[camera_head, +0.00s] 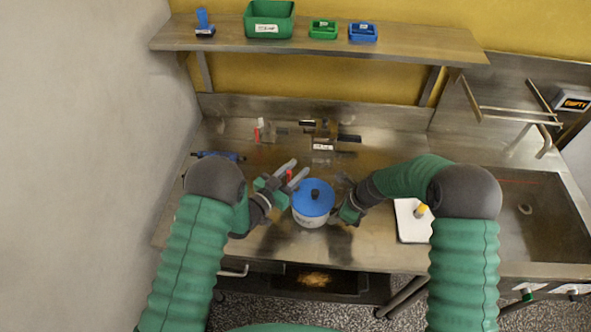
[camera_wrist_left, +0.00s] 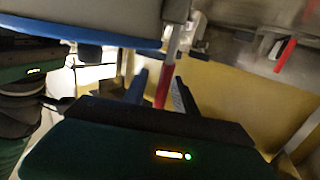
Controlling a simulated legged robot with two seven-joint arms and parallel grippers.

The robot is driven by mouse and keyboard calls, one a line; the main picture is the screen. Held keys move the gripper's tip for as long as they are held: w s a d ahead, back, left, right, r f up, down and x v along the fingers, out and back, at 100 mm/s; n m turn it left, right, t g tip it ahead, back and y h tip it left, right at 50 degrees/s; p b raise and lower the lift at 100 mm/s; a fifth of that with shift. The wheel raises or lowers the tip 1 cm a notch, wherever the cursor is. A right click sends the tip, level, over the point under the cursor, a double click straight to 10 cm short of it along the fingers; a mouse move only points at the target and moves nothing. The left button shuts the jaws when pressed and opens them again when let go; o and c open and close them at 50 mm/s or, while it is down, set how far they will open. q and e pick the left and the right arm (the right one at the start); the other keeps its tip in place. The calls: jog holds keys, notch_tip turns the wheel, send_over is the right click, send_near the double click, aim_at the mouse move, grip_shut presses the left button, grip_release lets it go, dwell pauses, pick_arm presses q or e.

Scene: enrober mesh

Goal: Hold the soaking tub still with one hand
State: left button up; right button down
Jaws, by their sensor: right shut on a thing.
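The soaking tub (camera_head: 308,221) is a white, labelled round tub with a blue lid (camera_head: 313,196) and a dark knob, upright on the steel table. My right gripper (camera_head: 345,184) is at the tub's right side, shut on it; the exact contact is hard to see. A slim red piece (camera_wrist_left: 163,92) shows between these fingers in the left wrist view, where the tub's pale wall and blue rim (camera_wrist_left: 80,36) fill the upper left. Whether the fingers touch the red piece is unclear.
A metal fixture (camera_head: 322,130) with a label stands at the table's back. A blue tool (camera_head: 220,156) lies at left. A white board (camera_head: 410,228) with a yellow-topped item is right of my right gripper. A sink (camera_head: 540,215) is far right; a shelf (camera_head: 400,40) holds bins.

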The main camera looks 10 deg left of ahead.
pick_arm(q)
jog(key=v, duration=1.2)
jog(key=shift+f, duration=0.1)
pick_arm(e)
jog(key=c, duration=1.2)
grip_release()
jog(key=shift+o, duration=0.2)
jog(key=shift+r, duration=0.1)
